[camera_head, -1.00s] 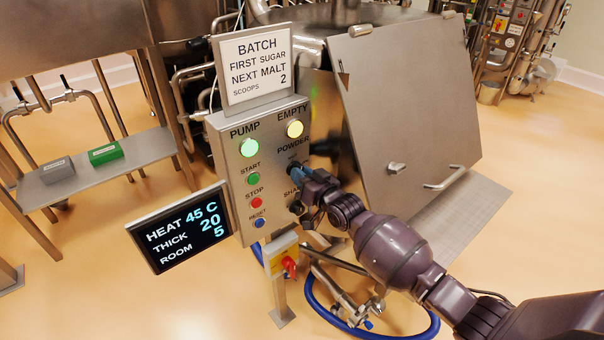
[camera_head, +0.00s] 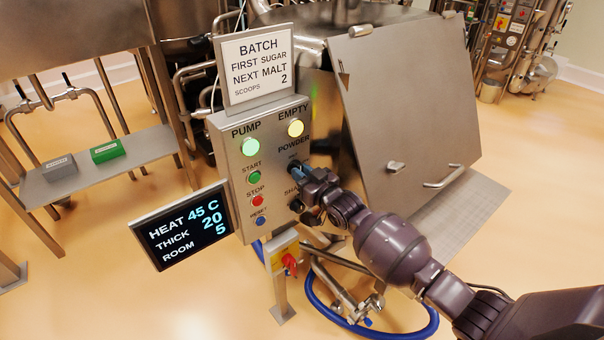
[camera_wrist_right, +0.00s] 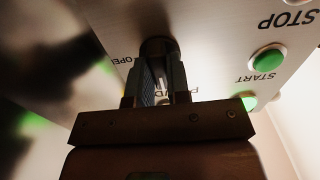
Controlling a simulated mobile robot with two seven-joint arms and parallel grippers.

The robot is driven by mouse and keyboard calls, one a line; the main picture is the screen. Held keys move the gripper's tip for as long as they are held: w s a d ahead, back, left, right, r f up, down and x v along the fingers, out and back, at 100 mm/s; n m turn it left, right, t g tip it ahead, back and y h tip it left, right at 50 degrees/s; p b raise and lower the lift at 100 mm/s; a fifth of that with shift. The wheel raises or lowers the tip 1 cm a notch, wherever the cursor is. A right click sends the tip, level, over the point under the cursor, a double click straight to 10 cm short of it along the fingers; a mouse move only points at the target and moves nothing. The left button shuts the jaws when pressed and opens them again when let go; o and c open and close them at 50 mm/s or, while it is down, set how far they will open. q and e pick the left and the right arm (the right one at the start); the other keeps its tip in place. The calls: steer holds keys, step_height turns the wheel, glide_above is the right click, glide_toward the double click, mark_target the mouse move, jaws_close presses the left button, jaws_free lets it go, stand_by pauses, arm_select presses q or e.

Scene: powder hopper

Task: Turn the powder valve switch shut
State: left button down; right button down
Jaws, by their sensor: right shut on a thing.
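The powder valve switch (camera_wrist_right: 157,46) is a dark round knob on the steel control panel (camera_head: 232,155), under the POWDER label. My right gripper (camera_head: 297,169) is at the switch and shut on it. In the right wrist view its two fingers (camera_wrist_right: 155,80) stand on either side of the switch, and part of the word OPEN shows to the left. The fingers hide most of the switch and its pointer, so I cannot tell its setting. My left gripper is out of view.
Green START (camera_head: 254,178), red STOP (camera_head: 257,201) and blue RESET (camera_head: 260,221) buttons sit left of the switch. The PUMP lamp (camera_head: 250,147) and EMPTY lamp (camera_head: 295,128) are lit. A display (camera_head: 182,226) juts out lower left. A steel hopper (camera_head: 410,110) stands close on the right.

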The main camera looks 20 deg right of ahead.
steer(key=c, duration=1.1)
jaws_free()
steer(key=shift+s, duration=0.1)
steer(key=p+v, duration=0.1)
steer(key=v, duration=0.9)
steer(key=shift+s+d, duration=0.2)
steer(key=shift+s, duration=0.1)
